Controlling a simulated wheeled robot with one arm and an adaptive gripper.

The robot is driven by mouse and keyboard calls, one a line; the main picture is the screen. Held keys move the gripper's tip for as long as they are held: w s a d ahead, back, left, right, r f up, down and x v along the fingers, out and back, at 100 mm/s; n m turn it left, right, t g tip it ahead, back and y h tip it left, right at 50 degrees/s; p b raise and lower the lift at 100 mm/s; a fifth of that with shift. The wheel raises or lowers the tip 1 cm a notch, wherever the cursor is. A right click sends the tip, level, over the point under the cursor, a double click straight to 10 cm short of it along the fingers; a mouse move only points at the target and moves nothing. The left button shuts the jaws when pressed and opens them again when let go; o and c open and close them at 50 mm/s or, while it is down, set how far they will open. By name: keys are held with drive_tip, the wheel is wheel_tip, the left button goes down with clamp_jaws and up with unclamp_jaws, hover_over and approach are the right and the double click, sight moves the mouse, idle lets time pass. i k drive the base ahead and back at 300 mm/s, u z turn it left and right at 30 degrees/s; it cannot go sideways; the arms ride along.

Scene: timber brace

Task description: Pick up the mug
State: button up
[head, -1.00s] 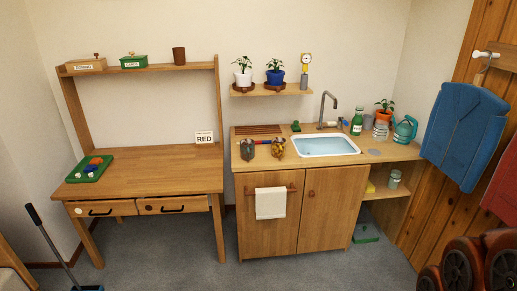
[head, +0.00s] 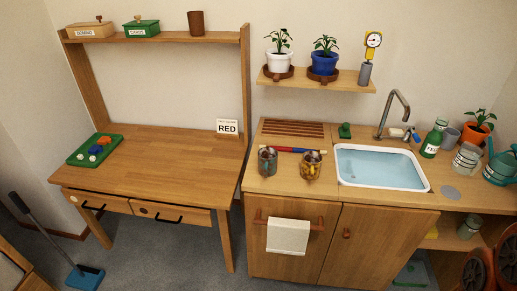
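Two mug-like vessels stand close together on the wooden counter, left of the sink. The left one is a grey-green mug (head: 267,162). The right one is an amber, patterned mug (head: 311,166). Both seem to have something dark or pale inside, too small to make out. A brown handleless cup (head: 196,23) stands on the high shelf above the desk. The pictures do not show which of these is the task's mug. My gripper is not in view.
The sink (head: 380,167) holds water. A red and blue stick (head: 293,150) lies behind the mugs. The towel (head: 289,236) hangs in front below them. The desk's middle (head: 180,165) is clear. A green bottle (head: 433,138) and jars stand right of the sink.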

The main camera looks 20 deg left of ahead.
sight(267, 156)
drive_tip(key=u, duration=0.75)
drive_tip(key=i, duration=0.9)
drive_tip(key=u, duration=1.4)
drive_tip(key=i, duration=0.3)
drive_tip(key=u, duration=0.15)
